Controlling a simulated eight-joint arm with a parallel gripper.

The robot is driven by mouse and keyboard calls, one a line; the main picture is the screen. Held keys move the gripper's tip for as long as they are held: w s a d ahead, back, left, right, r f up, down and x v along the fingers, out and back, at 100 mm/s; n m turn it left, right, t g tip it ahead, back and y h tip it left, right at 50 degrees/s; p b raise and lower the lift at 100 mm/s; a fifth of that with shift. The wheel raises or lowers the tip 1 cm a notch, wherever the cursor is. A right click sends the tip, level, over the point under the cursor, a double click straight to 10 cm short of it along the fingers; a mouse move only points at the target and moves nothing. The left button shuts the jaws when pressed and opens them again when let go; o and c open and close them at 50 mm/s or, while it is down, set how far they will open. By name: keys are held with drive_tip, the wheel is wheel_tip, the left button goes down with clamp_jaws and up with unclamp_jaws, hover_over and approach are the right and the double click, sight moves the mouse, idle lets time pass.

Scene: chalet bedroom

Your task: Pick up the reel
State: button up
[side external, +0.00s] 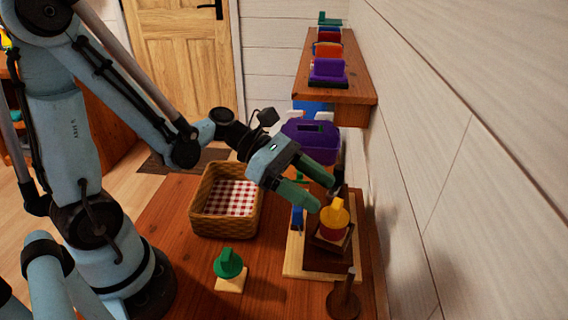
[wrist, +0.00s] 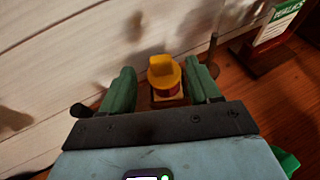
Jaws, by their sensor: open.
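A round red and yellow piece (side external: 334,218), which may be the reel, sits on a small dark wooden block on a raised stand near the wall. In the wrist view the yellow-topped piece (wrist: 163,74) shows between the two green fingers. My gripper (side external: 322,194) is open and empty, just above and to the left of the piece in the side view. In the wrist view my gripper (wrist: 165,80) has one finger on each side of it in the picture; I cannot tell whether they touch.
A wicker basket (side external: 200,208) with a checked cloth stands on the table at left. A green piece on a pale block (side external: 230,281) sits in front. A dark wooden post (side external: 343,300) stands close by the stand. A purple case (side external: 310,138) and a wooden shelf (side external: 345,92) are behind.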

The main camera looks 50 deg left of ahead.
sight(334, 201)
drive_tip(key=shift+x, duration=3.55)
drive_tip(key=shift+f, duration=0.15)
drive_tip(key=shift+a, duration=0.1)
drive_tip(key=c, duration=1.1)
drive_tip(key=shift+o, duration=0.2)
